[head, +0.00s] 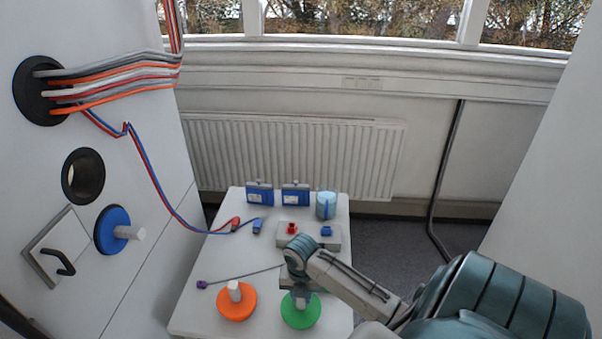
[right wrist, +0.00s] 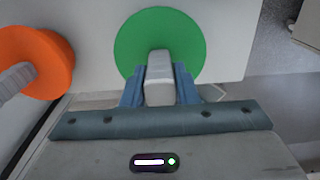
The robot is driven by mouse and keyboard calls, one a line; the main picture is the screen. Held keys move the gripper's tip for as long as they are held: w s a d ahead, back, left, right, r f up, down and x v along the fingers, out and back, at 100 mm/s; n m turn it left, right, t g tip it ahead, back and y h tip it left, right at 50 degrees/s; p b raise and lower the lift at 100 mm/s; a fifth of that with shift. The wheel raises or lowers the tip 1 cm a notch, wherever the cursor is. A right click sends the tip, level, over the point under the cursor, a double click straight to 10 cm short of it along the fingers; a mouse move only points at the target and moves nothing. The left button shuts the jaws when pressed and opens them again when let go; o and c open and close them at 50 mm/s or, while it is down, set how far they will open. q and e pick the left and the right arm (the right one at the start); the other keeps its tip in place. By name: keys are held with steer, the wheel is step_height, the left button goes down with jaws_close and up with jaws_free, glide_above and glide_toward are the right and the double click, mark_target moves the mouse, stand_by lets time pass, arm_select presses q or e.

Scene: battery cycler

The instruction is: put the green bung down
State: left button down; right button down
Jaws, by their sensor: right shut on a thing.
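The green bung (head: 301,312) is a flat green disc with a pale grip stem, low on the white table in the head view. In the right wrist view the green bung (right wrist: 160,35) lies straight ahead of my right gripper (right wrist: 160,85), whose blue fingers are shut on its stem. In the head view my right gripper (head: 300,285) is directly over the disc and hides most of the stem. I cannot tell whether the disc touches the table. My left gripper is not in view.
An orange bung (head: 237,303) stands just left of the green one on the white table (head: 205,283). A purple-ended rod (head: 240,276), a grey block (head: 318,241), blue battery packs (head: 295,195) and a light-blue cylinder (head: 326,205) lie farther back. A blue bung (head: 112,230) sits in the left panel.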

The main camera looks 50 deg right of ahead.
steer(key=c, duration=1.1)
jaws_free()
step_height(320, 180, up, 11)
steer(key=b, duration=0.3)
steer(key=shift+r, duration=0.55)
